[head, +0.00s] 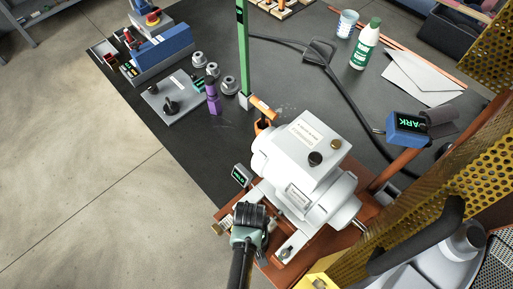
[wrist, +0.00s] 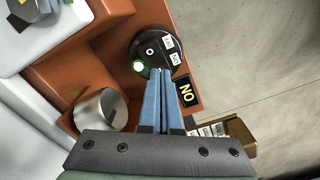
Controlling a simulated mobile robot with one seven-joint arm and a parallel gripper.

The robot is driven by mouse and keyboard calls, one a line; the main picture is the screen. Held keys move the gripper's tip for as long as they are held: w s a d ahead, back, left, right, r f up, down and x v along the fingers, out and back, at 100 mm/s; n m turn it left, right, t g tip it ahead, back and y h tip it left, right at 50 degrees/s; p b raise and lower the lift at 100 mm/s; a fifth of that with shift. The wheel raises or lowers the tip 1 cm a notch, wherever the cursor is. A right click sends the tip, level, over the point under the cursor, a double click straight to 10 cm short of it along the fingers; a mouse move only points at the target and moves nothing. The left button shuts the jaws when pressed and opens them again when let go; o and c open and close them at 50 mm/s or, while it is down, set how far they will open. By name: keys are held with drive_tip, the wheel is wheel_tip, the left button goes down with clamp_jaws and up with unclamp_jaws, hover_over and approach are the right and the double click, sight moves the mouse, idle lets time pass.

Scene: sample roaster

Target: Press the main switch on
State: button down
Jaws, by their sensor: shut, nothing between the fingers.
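The main switch looks like a round black unit (wrist: 157,50) on an orange-brown base in the wrist view. It carries two small white labels, a white ring mark and a small lit green-white lamp (wrist: 138,66). In the head view my gripper (head: 250,214) is at the front-left of the grey machine (head: 300,150), and the switch cannot be made out.
A metal cylinder (wrist: 100,108) stands left of the fingers in the wrist view. In the head view a green post (head: 243,50) rises behind the machine, and a yellow perforated guard (head: 420,220) is at the right. A bottle (head: 365,45) and cup (head: 347,23) stand far back.

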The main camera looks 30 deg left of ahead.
wheel_tip(320, 180, up, 6)
drive_tip(key=p, duration=0.5)
drive_tip(key=shift+f, duration=0.1)
idle(0.4)
